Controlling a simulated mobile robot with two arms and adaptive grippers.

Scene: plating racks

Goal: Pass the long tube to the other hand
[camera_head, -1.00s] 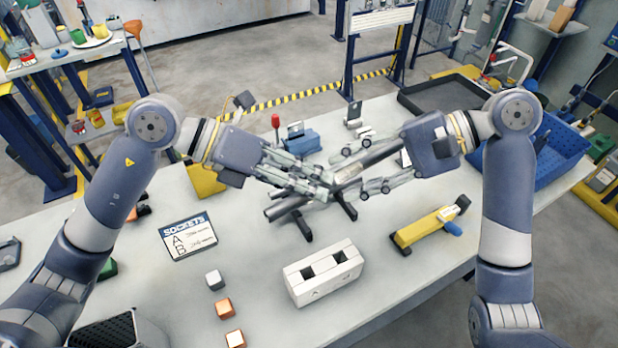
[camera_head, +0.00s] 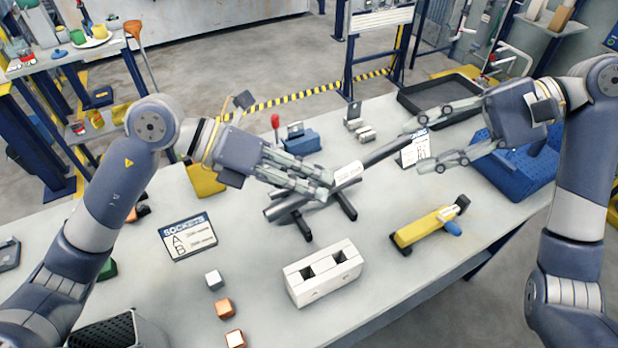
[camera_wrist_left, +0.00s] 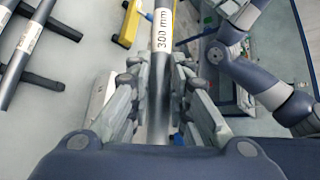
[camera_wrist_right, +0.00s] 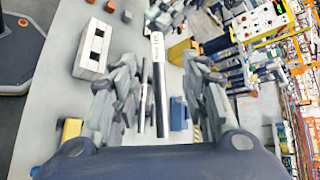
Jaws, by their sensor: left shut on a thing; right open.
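The long tube (camera_head: 385,159) is dark grey with a white label, which reads 300 mm in the left wrist view (camera_wrist_left: 161,85). My left gripper (camera_head: 328,184) is shut on it near the label and holds it tilted, its free end pointing up and right. My right gripper (camera_head: 417,148) is open and empty by that free end. In the right wrist view the tube (camera_wrist_right: 161,95) appears between the spread fingers, with gaps on both sides. Another tube (camera_head: 285,208) rests on a dark stand (camera_head: 348,206) below my left gripper, partly hidden.
A white block with two square holes (camera_head: 324,277) stands in front. A yellow clamp (camera_head: 425,229) lies to its right. A SOCKETS card (camera_head: 188,237) lies left and another card (camera_head: 414,151) stands behind. A blue bin (camera_head: 520,185) and dark tray (camera_head: 412,103) are at right.

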